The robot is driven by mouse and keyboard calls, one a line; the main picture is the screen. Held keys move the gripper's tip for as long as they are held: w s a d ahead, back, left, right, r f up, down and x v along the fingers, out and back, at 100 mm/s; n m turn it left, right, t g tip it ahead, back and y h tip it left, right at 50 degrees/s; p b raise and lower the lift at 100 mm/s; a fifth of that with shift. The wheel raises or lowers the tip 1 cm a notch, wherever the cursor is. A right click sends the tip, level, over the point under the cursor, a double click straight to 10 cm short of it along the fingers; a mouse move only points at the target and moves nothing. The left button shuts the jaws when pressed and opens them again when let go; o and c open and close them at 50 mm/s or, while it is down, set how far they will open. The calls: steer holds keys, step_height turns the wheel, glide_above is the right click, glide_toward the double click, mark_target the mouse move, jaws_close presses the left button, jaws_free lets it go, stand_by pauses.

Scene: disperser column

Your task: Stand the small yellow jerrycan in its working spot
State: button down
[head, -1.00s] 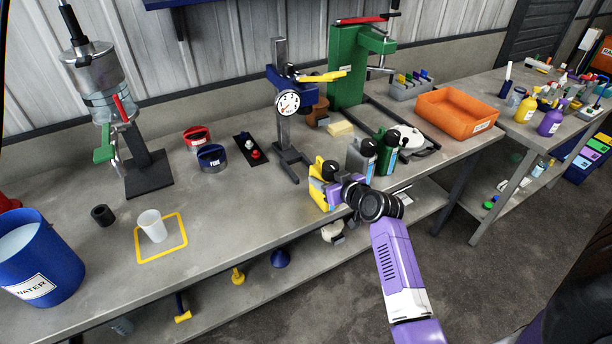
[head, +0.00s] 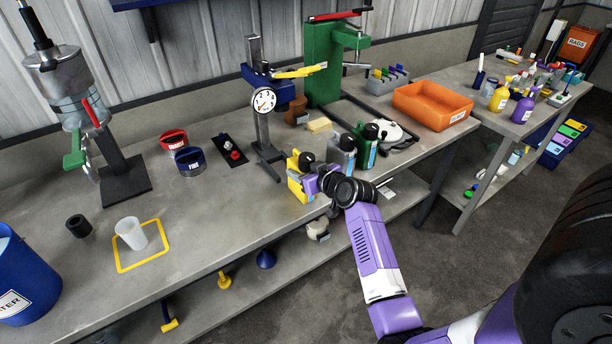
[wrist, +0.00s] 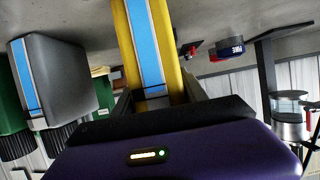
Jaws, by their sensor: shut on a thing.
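The small yellow jerrycan (head: 296,184) with a black cap is upright at the front edge of the bench, in front of the grey jerrycan (head: 341,153). My gripper (head: 311,183) is shut on it from the front right. I cannot tell whether its base touches the bench.
A green jerrycan (head: 366,148) stands beside the grey one. A dial stand (head: 263,130) is just left of the yellow jerrycan. Red (head: 173,140) and blue (head: 190,161) rings lie further left, and a blue water bucket (head: 22,280) is far left. The bench between the stand and outline is mostly clear.

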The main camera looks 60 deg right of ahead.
steer(key=shift+w+d+r+b, duration=0.1)
steer(key=shift+w+d+b, duration=0.25)
steer(key=shift+w, duration=0.3)
steer(key=shift+w+d+b, duration=0.1)
steer(key=shift+w+d, duration=0.35)
steer(key=shift+w, duration=0.2)
steer(key=w+d+b, duration=0.5)
steer(key=w, duration=0.3)
steer(key=shift+w+d, duration=0.15)
steer(key=shift+w, duration=0.15)
stand_by(4.9)
steer(key=c, duration=0.5)
jaws_free()
